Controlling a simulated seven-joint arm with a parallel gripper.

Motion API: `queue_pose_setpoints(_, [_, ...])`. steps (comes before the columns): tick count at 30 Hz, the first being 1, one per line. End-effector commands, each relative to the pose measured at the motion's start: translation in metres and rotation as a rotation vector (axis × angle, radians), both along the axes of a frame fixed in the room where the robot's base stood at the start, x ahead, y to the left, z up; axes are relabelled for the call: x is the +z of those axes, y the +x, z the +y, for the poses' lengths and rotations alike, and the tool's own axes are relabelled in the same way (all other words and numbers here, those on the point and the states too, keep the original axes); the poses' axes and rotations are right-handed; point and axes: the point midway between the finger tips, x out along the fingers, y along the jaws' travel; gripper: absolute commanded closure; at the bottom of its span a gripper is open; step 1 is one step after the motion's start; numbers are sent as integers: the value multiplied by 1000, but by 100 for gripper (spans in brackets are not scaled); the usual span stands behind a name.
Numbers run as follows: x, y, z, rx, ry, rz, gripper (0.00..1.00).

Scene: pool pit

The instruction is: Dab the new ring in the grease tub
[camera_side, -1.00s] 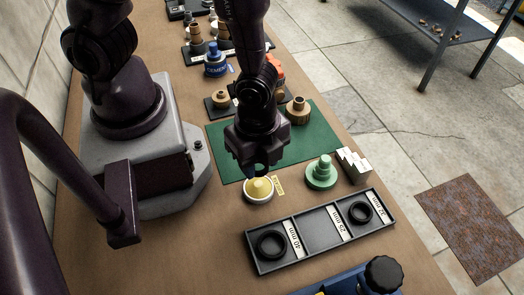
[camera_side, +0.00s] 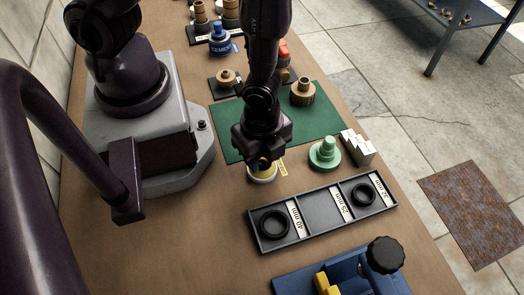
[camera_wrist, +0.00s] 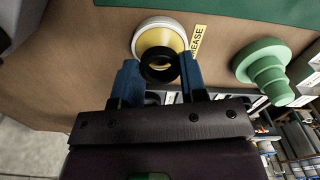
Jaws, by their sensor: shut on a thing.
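My gripper (camera_wrist: 160,76) is shut on a small black ring (camera_wrist: 160,66), held between its two blue fingertips. The ring is over the near part of the grease tub (camera_wrist: 141,47), a round white tub with yellow grease labelled GREASE. I cannot tell whether the ring touches the grease. In the side view my gripper (camera_side: 262,162) is right above the tub (camera_side: 262,178) and hides much of it. The ring is not clear there.
A black tray (camera_side: 320,213) with size labels holds a large black ring (camera_side: 274,224) and a smaller one (camera_side: 364,195); its middle compartment is empty. A green stepped plug (camera_side: 325,154) and white stepped block (camera_side: 357,149) stand right of the tub. A blue fixture (camera_side: 345,280) stands in front.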

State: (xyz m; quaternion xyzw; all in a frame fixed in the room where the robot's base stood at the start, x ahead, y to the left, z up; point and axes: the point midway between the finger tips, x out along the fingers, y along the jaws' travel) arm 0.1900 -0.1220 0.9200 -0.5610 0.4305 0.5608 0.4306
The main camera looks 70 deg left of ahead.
Motion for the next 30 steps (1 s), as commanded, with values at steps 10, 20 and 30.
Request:
queue_pose_setpoints(10, [0,0,0,0,0,0,80])
queue_pose_setpoints(20, [-4,0,0,0,1,1,80])
queue_pose_setpoints(30, [-6,0,0,0,0,0,80])
